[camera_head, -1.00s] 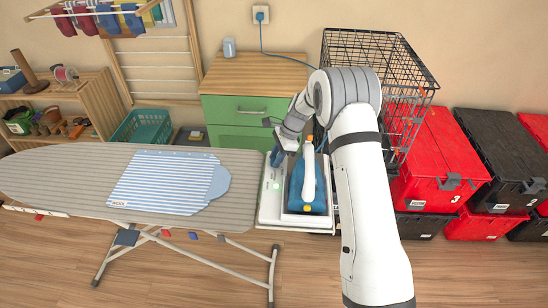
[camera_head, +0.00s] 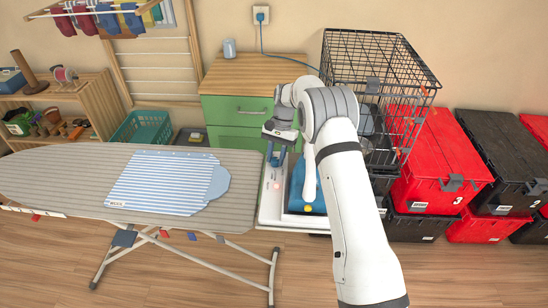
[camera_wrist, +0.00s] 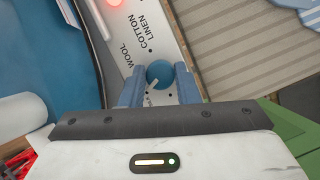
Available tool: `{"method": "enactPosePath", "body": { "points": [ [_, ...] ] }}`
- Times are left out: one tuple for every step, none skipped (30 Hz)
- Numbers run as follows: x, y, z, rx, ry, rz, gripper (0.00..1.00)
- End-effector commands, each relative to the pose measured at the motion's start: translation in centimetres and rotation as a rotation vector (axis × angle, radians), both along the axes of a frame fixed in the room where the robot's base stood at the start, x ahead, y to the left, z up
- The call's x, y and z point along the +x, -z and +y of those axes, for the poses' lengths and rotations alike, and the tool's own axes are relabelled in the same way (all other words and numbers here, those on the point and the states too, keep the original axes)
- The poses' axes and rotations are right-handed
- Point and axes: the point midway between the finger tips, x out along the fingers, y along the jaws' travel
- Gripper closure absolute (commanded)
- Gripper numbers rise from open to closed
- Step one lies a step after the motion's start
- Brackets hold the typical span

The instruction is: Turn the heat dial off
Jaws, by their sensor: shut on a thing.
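The heat dial (camera_wrist: 160,73) is a round blue knob on a white panel (camera_wrist: 150,48) marked WOOL, COTTON and LINEN. A white pointer mark runs down and left from it in the wrist view; which setting it meets I cannot tell. My gripper (camera_wrist: 159,90) is shut on the dial, with one blue finger on each side. In the head view my gripper (camera_head: 276,158) reaches down to the back of the white ironing station (camera_head: 270,215). A light (camera_head: 277,186) on the panel glows red; it also shows in the wrist view (camera_wrist: 114,3).
A blue iron (camera_head: 299,192) rests on the station, partly behind my arm. The ironing board (camera_head: 60,170) with a striped cloth (camera_head: 165,182) is at left. A green-drawer cabinet (camera_head: 235,108) stands behind. A wire cage (camera_head: 385,55) and red tote (camera_head: 440,155) are at right.

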Motion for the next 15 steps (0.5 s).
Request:
{"method": "enactPosePath", "body": {
  "points": [
    [-0.02,0.19,-0.01,-0.003,-0.045,0.002,0.94],
    [0.00,0.17,0.03,-0.002,-0.072,0.002,0.94],
    [0.02,0.16,0.07,-0.003,-0.111,0.001,0.94],
    [-0.01,0.15,0.09,-0.002,-0.140,0.001,0.94],
    [-0.01,0.14,0.12,-0.002,-0.169,0.002,0.94],
    [0.03,0.13,0.14,-0.002,-0.207,0.001,0.94],
    [0.04,0.13,0.15,-0.002,-0.234,0.001,0.94],
    [0.02,0.13,0.17,-0.001,-0.263,0.002,0.94],
    [0.01,0.15,0.18,-0.002,-0.301,0.002,0.94],
    [0.00,0.15,0.20,-0.002,-0.329,0.002,0.94],
    [0.01,0.16,0.26,-0.002,-0.357,0.002,0.94],
    [0.02,0.15,0.29,-0.002,-0.396,0.001,0.94],
    [0.01,0.14,0.32,-0.002,-0.425,0.002,0.94],
    [-0.01,0.14,0.35,-0.001,-0.453,0.002,0.94],
    [-0.01,0.14,0.35,-0.001,-0.491,0.002,0.94]
  ]
}}
